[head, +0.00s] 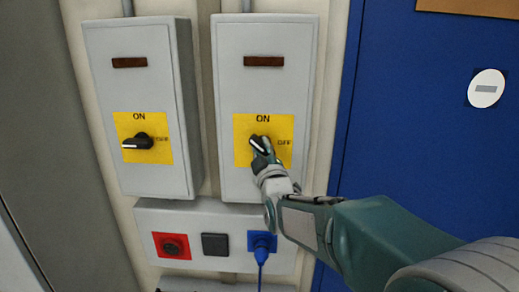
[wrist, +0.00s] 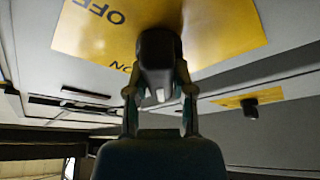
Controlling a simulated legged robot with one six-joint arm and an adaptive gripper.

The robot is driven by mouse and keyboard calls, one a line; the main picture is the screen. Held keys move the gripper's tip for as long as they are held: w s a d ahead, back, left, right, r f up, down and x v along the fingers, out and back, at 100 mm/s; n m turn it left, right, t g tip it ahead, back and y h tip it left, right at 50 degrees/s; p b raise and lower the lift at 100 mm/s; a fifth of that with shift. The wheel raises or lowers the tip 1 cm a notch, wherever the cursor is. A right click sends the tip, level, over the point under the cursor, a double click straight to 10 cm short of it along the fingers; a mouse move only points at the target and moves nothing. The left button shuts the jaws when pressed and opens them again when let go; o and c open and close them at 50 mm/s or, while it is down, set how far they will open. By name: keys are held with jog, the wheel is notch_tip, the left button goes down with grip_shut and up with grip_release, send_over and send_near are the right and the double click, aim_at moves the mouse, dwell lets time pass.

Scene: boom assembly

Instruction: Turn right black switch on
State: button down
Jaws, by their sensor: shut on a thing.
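The right black switch (head: 257,142) sits on a yellow plate (head: 243,155) marked ON at the top and OFF at the right, on the right grey box. My gripper (head: 264,157) reaches it from the lower right and is shut on its handle. The fingers hide part of the handle, which looks slanted; its exact setting is hard to tell. In the wrist view the switch (wrist: 158,60) is between the two fingertips (wrist: 158,92). The left black switch (head: 137,142) has its handle lying horizontal on its own yellow plate.
The left grey box (head: 140,75) stands beside the right one (head: 265,90). Below is a socket panel with a red socket (head: 173,246), a black cover (head: 215,244) and a blue plug (head: 261,244) with its cable. A blue door (head: 430,120) is at the right.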

jog(key=m+h, duration=0.1)
jog(key=m, duration=0.1)
jog(key=m+t+h, duration=0.1)
jog(key=m, duration=0.3)
jog(key=shift+w+d+f+t+h, duration=0.1)
jog(key=shift+w+f+t+h, duration=0.05)
jog(key=shift+f+t+h, duration=0.2)
jog(key=m+h, duration=0.1)
jog(key=m, duration=0.2)
jog(key=m+h, duration=0.2)
jog(key=m, duration=0.2)
jog(key=shift+r+t+h, duration=0.1)
jog(key=shift+t+h, duration=0.15)
jog(key=shift+m, duration=0.3)
jog(key=shift+c, duration=2.4)
grip_release()
jog(key=shift+w, duration=0.2)
